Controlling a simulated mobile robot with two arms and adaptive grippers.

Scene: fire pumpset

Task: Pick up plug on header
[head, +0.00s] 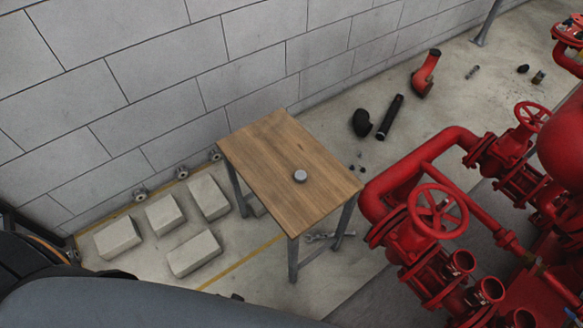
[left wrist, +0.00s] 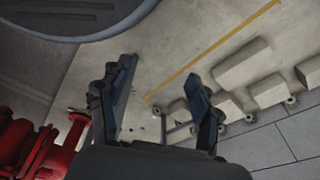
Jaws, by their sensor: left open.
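A small round grey piece (head: 300,176), which looks like the plug, lies on the wooden table (head: 268,150) right of its middle. The red pipework of the pumpset (head: 400,185) stands to the right of the table, with several open-ended red outlets (head: 489,289) at the bottom right. My left gripper (left wrist: 160,82) is open and empty in the left wrist view, above the floor. The grey piece cannot be made out in that view. My right gripper is in neither view.
Several pale blocks (head: 118,239) lie on the floor left of the table. A red handwheel (head: 438,211) sticks up close to the table's right side. A black elbow (head: 361,123), a dark pipe (head: 391,118) and a red elbow (head: 426,74) lie by the block wall (head: 150,75).

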